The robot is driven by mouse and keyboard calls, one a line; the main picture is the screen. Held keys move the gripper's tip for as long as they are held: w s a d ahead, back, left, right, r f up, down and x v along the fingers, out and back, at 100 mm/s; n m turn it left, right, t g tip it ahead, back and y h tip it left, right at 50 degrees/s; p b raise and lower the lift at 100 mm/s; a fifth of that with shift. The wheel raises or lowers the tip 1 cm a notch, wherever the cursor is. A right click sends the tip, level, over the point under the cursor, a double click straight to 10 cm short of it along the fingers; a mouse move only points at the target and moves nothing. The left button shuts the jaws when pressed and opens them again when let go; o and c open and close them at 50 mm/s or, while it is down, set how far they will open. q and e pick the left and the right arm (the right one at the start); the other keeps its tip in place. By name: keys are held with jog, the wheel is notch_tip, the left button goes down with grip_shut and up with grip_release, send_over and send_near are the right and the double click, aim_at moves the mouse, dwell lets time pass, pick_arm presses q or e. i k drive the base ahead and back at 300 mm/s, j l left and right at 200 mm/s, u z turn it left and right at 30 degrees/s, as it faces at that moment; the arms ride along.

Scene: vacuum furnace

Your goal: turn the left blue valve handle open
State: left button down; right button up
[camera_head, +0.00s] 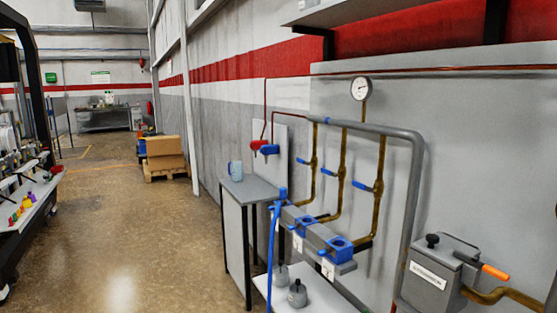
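Three blue valve handles sit on brass pipes along the grey wall panel. The left blue valve handle (304,160) is on the leftmost pipe, the middle one (330,172) is beside it, and the right one (361,186) is nearest. Each handle points out to the left of its pipe. Another blue handle (270,149) and a red handle (258,145) are on a small panel further left. Neither of my grippers shows in the head view.
A grey cabinet with a mug (235,169) and blue-topped units (341,248) stand below the pipes. A grey box with an orange handle (495,272) is at right. Open floor (130,230) lies at left, beside a bench (30,205).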

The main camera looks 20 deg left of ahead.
aim_at(302, 161)
jog(key=i+j, duration=0.6)
jog(key=j, duration=0.15)
jog(key=i+j+u, duration=0.1)
jog(key=i+j, duration=0.75)
jog(key=j, duration=0.15)
jog(key=i+j, duration=0.15)
jog(key=j, duration=0.25)
jog(key=i+j, duration=0.2)
jog(key=j, duration=0.15)
jog(key=i+j+u, duration=0.1)
jog(key=j, duration=0.3)
jog(key=i+j, duration=0.45)
jog(key=j, duration=0.25)
